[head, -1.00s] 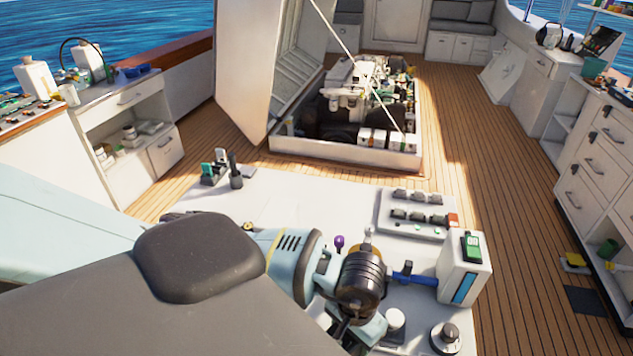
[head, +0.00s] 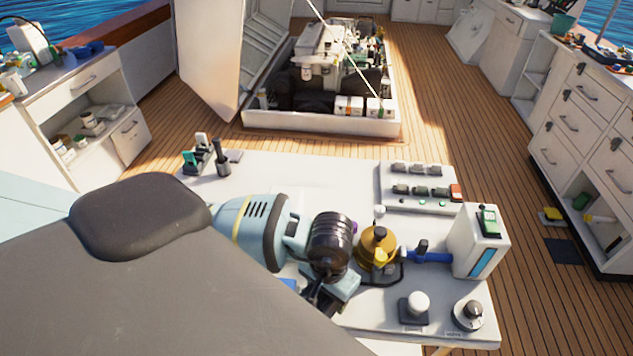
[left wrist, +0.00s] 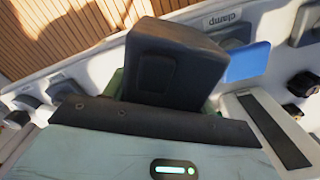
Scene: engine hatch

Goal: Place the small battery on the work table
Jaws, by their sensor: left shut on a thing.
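My left gripper (head: 325,292) hangs over the front part of the white work table (head: 290,190) in the head view, its tips mostly hidden by my own wrist. In the left wrist view a dark gripper finger (left wrist: 165,65) fills the middle, and green slivers of a held thing (left wrist: 116,80) show behind it. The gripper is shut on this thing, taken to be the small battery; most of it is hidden. I cannot tell whether it touches the table. My right gripper is not in view.
An amber round device (head: 377,245), a blue clamp (head: 432,257), a white box with a green display (head: 482,242) and knobs (head: 468,314) crowd the table's right side. A switch panel (head: 425,190) and levers (head: 222,160) stand farther back. The open engine hatch (head: 320,122) lies beyond.

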